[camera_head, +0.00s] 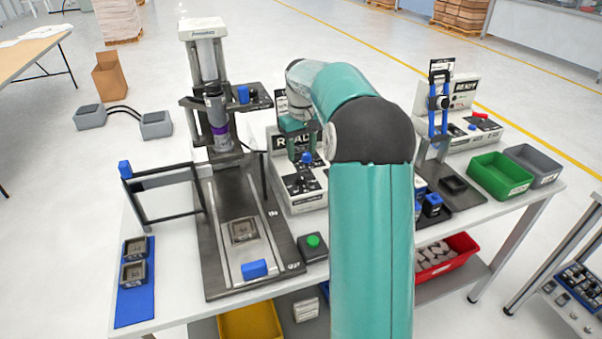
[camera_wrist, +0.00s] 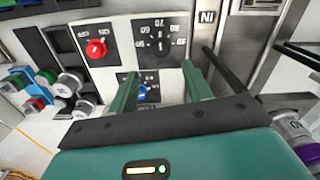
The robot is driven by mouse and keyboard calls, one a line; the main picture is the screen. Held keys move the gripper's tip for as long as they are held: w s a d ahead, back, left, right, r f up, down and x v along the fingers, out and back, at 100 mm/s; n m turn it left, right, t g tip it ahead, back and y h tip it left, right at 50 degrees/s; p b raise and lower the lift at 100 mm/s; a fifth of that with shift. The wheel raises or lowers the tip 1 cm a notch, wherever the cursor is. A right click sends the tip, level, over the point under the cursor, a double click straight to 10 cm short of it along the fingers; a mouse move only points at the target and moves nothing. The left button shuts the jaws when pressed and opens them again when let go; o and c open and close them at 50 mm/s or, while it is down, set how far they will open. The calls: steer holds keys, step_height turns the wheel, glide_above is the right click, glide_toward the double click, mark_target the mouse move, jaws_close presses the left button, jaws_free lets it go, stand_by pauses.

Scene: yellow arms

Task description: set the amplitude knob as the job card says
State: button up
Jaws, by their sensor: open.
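My gripper (camera_wrist: 159,70) is open, its two teal fingers apart and nothing held between them. In the wrist view a blue knob (camera_wrist: 143,92) shows between the fingers, close to the left one; I cannot tell whether they touch. Beyond the fingertips is a black dial plate with printed numbers and a dark knob (camera_wrist: 160,44). A red knob (camera_wrist: 96,48) sits to its left. The labels are too small to tell which knob is amplitude. In the head view my gripper (camera_head: 302,145) is over the control box (camera_head: 308,198), with the blue knob (camera_head: 306,158) below it. I cannot make out a job card.
A press-like machine (camera_head: 207,80) with a purple-banded head stands left of the box. A green button (camera_head: 313,241) sits in front. A second station (camera_head: 462,100), a green bin (camera_head: 499,176) and a grey bin (camera_head: 533,165) are on the right. My arm hides the table's middle.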

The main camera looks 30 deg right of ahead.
mark_target(301, 176)
step_height(301, 176, down, 9)
steer(key=shift+r, duration=0.15)
steer(key=shift+c, duration=0.2)
steer(key=c, duration=0.9)
